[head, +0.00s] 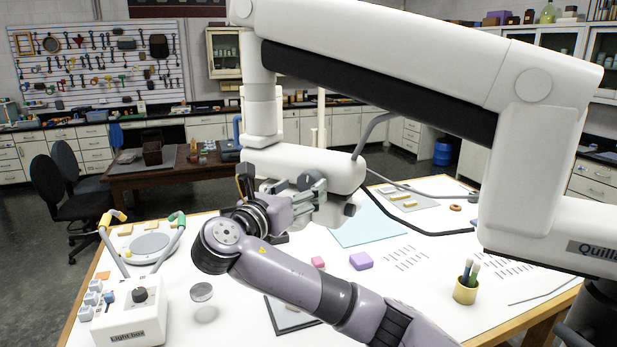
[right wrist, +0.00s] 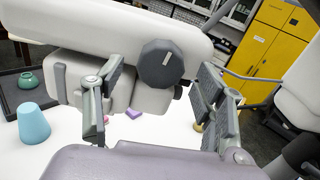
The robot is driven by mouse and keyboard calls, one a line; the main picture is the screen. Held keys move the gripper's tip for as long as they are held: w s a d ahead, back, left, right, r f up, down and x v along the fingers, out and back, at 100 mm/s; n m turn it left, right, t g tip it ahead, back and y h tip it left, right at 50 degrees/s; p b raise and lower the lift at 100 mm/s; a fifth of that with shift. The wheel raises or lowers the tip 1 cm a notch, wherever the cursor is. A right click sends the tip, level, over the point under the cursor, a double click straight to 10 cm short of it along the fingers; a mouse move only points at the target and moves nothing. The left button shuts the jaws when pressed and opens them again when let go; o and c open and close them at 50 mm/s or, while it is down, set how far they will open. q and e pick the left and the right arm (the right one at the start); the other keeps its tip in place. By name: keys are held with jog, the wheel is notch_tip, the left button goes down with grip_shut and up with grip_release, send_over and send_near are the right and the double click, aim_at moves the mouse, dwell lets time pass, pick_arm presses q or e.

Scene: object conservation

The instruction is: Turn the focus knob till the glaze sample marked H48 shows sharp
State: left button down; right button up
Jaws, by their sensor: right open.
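A white boom microscope with a long jointed arm (head: 390,65) spans the table in the head view, its head (head: 310,166) over the middle. In the right wrist view a dark grey faceted knob (right wrist: 160,64) with a white pointer mark sits on the white housing (right wrist: 85,75). My right gripper (head: 300,198) is at the microscope head. In the right wrist view its fingers (right wrist: 155,105) are open, one on each side of the knob's line, holding nothing; contact is not visible. The H48 marking and the sample's sharpness cannot be made out. My left gripper is out of view.
Pink (head: 318,263) and purple (head: 361,261) blocks lie mid-table. A brush pot (head: 466,290) stands right.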

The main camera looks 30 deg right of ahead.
aim_at(306, 185)
jog(key=shift+p+x, duration=0.3)
jog(key=shift+x, duration=1.6)
jog(key=shift+c, duration=0.4)
jog(key=c, duration=1.1)
